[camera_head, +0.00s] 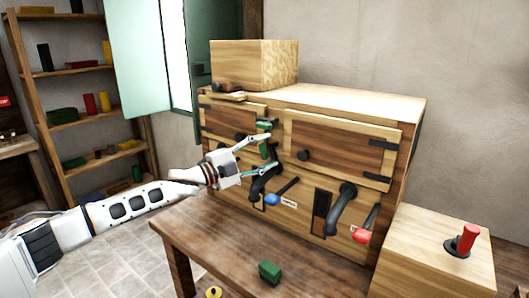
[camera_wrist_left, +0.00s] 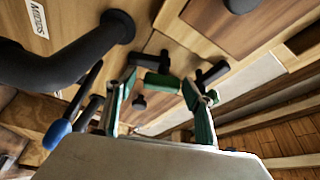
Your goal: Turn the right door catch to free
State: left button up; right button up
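The wooden cabinet's right door (camera_head: 345,148) has a black knob (camera_head: 303,155) and appears closed. A small green piece with dark parts (camera_head: 264,126) sits at the strip between the two doors, and looks like the door catch; a green bar shows in the left wrist view (camera_wrist_left: 160,82). My left gripper (camera_head: 271,151) is at this strip, in front of the cabinet. In the wrist view its teal fingers (camera_wrist_left: 160,104) stand apart, with the green bar between or just beyond them. I cannot tell whether they touch it. My right gripper is not in view.
Below the doors are black curved handles (camera_head: 342,208), a blue-ended lever (camera_head: 284,192) and a red-ended lever (camera_head: 366,225). A wooden box (camera_head: 255,66) sits on top of the cabinet. A green block (camera_head: 269,272) lies on the table (camera_head: 215,250). A red handle (camera_head: 467,240) stands at right.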

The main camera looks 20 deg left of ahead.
pick_arm(q)
jog(key=v, duration=1.2)
dwell(0.6)
